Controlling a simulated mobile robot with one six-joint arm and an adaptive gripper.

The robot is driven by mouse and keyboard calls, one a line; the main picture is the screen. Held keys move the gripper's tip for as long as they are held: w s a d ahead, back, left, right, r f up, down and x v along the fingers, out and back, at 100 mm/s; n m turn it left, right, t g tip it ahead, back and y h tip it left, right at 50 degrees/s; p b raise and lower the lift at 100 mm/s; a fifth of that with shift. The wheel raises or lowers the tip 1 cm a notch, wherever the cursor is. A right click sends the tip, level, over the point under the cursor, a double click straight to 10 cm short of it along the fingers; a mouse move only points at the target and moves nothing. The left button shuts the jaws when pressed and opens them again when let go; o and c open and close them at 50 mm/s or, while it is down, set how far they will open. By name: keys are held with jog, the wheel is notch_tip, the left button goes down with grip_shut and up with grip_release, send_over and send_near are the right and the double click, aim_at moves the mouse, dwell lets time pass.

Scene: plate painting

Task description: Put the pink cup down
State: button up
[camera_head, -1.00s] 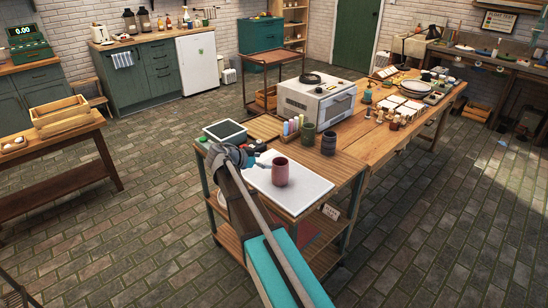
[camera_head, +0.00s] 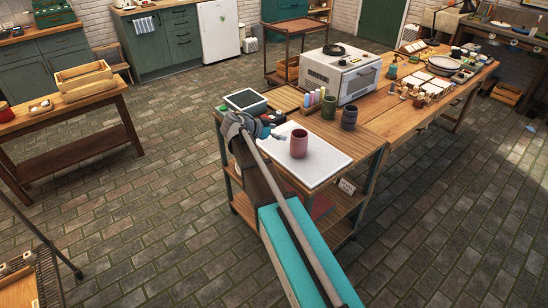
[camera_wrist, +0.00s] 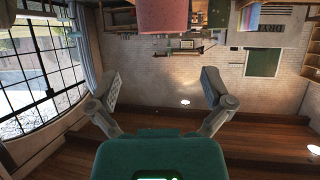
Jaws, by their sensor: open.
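The pink cup (camera_head: 299,146) stands upright on a white board (camera_head: 318,167) on top of the wooden cart. My gripper (camera_head: 281,136) is just left of the cup at about its height, with a small gap apparent between them. In the wrist view, which looks upside down, my gripper (camera_wrist: 161,90) has its two fingers spread wide with nothing between them. The cup (camera_wrist: 163,15) shows at the top edge of that view, beyond the fingers and partly cut off.
A dark green cup (camera_head: 329,107) and a dark grey cup (camera_head: 349,118) stand behind the board. The board's front part is bare.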

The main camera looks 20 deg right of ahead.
jog(key=s+a+f+n+y, duration=0.3)
jog(key=s+a+n+y, duration=0.1)
jog(key=s, duration=0.4)
jog(key=s+a+f+n+g+y, duration=0.1)
jog(key=s+a+f+n+y, duration=0.3)
jog(key=s+n, duration=0.2)
jog(key=s+a+f+n+g+y, duration=0.1)
jog(key=s+a+f+n+y, duration=0.2)
jog(key=s, duration=0.6)
jog(key=a+n+y, duration=0.1)
jog(key=a+n, duration=0.1)
jog(key=n, duration=0.1)
jog(key=shift+s+f+y, duration=0.15)
jog(key=shift+s+y, duration=0.15)
dwell(0.7)
